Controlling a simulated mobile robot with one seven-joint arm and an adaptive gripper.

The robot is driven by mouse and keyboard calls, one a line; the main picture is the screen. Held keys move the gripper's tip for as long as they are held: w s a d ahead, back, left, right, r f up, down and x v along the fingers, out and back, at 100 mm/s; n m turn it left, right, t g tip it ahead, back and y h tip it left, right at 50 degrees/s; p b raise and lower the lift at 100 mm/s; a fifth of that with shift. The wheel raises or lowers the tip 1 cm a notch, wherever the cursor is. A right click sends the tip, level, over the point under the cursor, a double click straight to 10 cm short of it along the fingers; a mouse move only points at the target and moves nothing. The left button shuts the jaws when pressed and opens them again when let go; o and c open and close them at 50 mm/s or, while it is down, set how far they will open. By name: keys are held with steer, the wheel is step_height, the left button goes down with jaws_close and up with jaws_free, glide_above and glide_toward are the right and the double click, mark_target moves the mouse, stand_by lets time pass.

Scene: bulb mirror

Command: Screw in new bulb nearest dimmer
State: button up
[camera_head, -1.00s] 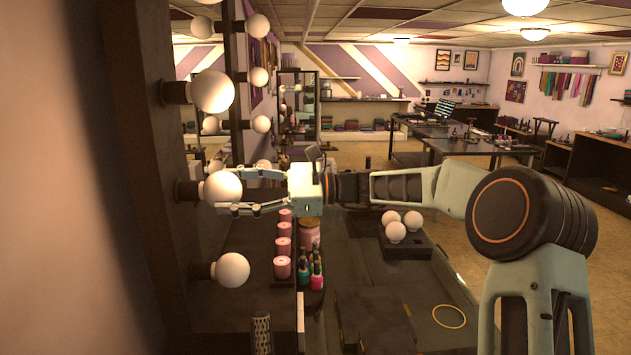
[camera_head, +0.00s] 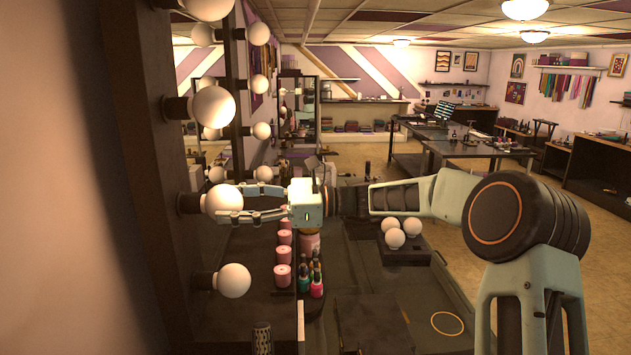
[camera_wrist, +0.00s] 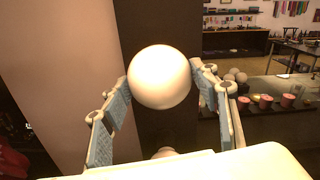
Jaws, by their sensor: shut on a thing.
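My gripper (camera_head: 240,203) is shut on a white round bulb (camera_head: 218,199), which sits at a dark socket (camera_head: 188,203) on the mirror frame (camera_head: 160,180). In the wrist view the bulb (camera_wrist: 160,77) is between the two blue-padded fingers (camera_wrist: 160,92). How deep its base sits in the socket is hidden. Another bulb (camera_head: 234,281) is in the socket below, and one (camera_head: 213,106) is in the socket above. I cannot tell for sure which thing is the dimmer.
Three loose white bulbs (camera_head: 395,233) stand in a dark holder (camera_head: 421,253) on the counter. Pink jars (camera_head: 283,256) and small bottles (camera_head: 316,287) stand below my gripper. A patterned cylinder (camera_head: 262,340) is near the front. The mirror shows reflected bulbs (camera_head: 262,131).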

steer(key=shift+r, duration=0.15)
steer(key=m, duration=0.4)
steer(key=shift+m, duration=0.3)
steer(key=m, duration=0.4)
steer(key=o, duration=1.1)
